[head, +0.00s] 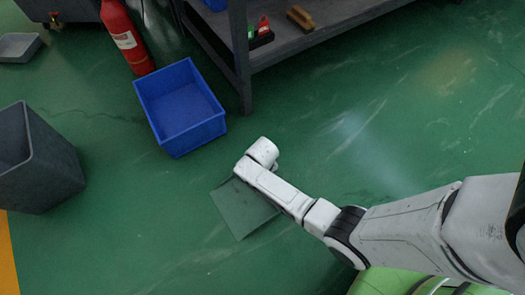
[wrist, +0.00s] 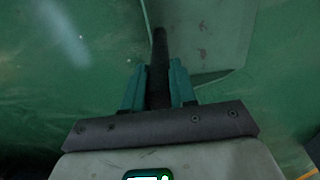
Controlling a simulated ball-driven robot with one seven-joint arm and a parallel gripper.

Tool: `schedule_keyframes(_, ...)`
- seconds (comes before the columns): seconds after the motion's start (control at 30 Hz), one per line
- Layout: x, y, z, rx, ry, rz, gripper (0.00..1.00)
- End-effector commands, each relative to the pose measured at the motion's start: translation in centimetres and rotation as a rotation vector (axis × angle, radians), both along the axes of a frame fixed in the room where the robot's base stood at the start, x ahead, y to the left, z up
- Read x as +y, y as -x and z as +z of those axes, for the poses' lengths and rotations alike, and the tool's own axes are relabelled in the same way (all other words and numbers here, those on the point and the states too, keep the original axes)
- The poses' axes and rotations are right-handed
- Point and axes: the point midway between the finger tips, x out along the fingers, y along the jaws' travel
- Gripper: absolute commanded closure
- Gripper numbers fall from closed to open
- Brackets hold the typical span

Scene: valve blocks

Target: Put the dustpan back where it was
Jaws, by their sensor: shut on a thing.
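My gripper (wrist: 158,78) is shut on the dark, narrow handle of the dustpan (wrist: 159,62), between its two teal fingers in the wrist view. A flat grey-green panel shows beyond the handle in the wrist view (wrist: 212,35), and in the head view (head: 240,209) beside the end of my arm. It looks like the pan, but I cannot tell clearly how it joins the handle or whether it touches the floor. In the head view my arm's end hides the fingers and the handle.
A blue bin (head: 182,108) stands just up and left of my arm's end. A dark grey bin (head: 45,165) is at the left, with a shallow grey tray (head: 18,47) behind it. A red extinguisher (head: 126,40) and a workbench (head: 300,42) are at the back. Floor at right is clear.

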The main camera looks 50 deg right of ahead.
Motion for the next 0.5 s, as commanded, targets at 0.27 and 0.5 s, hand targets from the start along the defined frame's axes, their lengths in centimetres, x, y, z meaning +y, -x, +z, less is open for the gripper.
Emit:
schedule_keyframes(0.27,0.01,0.00,-0.26,0.000,0.000,0.000,0.59)
schedule_keyframes(0.5,0.00,0.01,-0.26,0.000,0.000,0.000,0.48)
